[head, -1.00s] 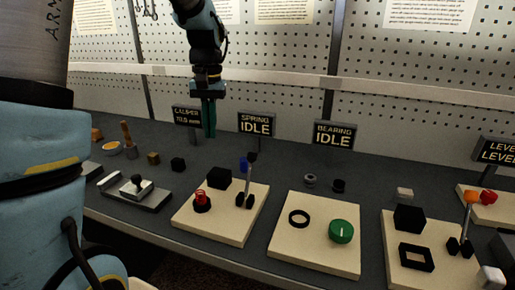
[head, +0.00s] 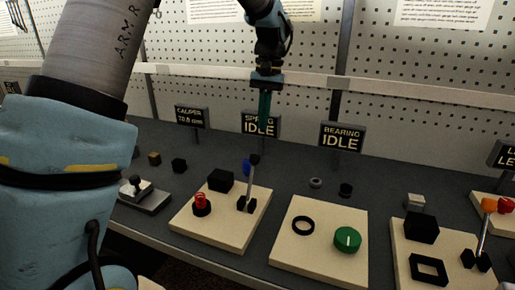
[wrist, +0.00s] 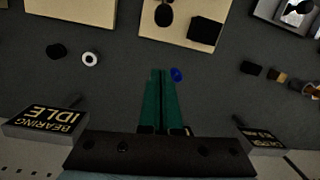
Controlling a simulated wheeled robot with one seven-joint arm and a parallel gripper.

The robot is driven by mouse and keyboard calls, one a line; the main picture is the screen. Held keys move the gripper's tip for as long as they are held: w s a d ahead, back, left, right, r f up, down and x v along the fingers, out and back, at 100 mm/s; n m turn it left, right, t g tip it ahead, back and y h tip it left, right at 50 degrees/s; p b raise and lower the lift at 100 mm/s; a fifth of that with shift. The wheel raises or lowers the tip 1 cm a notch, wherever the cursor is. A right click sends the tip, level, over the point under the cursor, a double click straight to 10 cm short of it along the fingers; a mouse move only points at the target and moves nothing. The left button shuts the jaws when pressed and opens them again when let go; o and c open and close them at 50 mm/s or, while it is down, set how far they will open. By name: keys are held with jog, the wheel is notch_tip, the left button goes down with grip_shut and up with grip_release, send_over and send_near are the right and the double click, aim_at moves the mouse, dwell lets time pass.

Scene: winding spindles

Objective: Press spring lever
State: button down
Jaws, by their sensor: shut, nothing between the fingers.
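My gripper (head: 264,126) hangs pointing down, above and behind the lever, with green fingers shut and empty. In the wrist view the fingertips (wrist: 159,72) appear short of the board (wrist: 184,44), next to a blue piece (wrist: 177,75). The gripper appears apart from the lever.
The bearing board (head: 319,257) with a black ring and green knob stands to the right. Another lever board (head: 446,262) is further right. A caliper sign (head: 191,117) and small dark blocks (head: 179,165) are at left. A pegboard wall (head: 390,110) rises behind.

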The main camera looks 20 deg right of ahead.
aim_at(252, 177)
jog(key=s+a+f+p, duration=0.3)
jog(key=f+p, duration=0.1)
jog(key=f, duration=0.2)
jog(key=shift+s+f, duration=0.25)
jog(key=shift+f, duration=0.1)
jog(key=shift+a, duration=0.15)
